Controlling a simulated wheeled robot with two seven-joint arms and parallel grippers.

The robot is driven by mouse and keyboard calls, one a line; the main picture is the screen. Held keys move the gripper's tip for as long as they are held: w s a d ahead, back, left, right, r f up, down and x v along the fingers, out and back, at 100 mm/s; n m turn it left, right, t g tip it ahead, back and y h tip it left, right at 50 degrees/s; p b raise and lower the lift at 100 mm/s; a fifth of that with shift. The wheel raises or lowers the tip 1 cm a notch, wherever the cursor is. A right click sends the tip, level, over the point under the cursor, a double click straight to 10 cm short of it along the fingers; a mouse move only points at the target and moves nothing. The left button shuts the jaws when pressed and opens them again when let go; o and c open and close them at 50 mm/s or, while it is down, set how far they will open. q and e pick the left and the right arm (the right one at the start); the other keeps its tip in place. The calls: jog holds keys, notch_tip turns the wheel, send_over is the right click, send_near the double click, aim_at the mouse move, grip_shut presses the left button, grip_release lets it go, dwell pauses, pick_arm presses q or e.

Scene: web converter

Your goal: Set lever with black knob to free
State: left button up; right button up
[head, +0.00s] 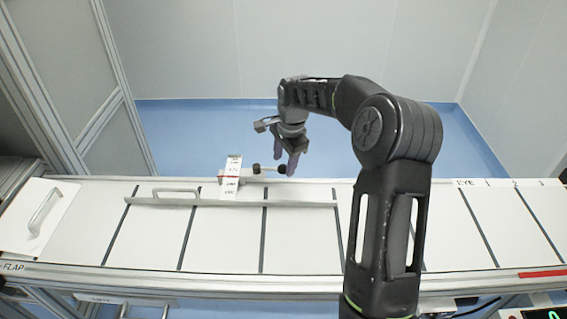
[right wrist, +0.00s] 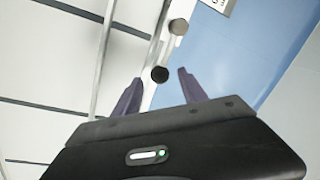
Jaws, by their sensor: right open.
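A small lever with a black knob (head: 281,169) sits at the far edge of the long white machine top, beside a small upright label plate (head: 230,180) with a red line. The plate's text is too small to read. My right gripper (head: 286,160) points down at the lever, open, one finger on each side of the black knob as far as I can tell. In the right wrist view the black knob (right wrist: 159,74) shows just ahead of the gap between the open fingers (right wrist: 157,90). Contact is not visible. My left gripper is not in view.
A second, greyish knob (right wrist: 179,26) lies close to the black one. A long rail with a handle (head: 175,192) runs along the white top, and a flap with a handle (head: 45,212) is at the left. Blue floor (head: 200,130) lies open behind the machine.

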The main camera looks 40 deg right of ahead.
jog(key=shift+w+f, duration=0.2)
jog(key=shift+f, duration=0.85)
jog(key=shift+c, duration=0.2)
grip_shut()
dwell(0.5)
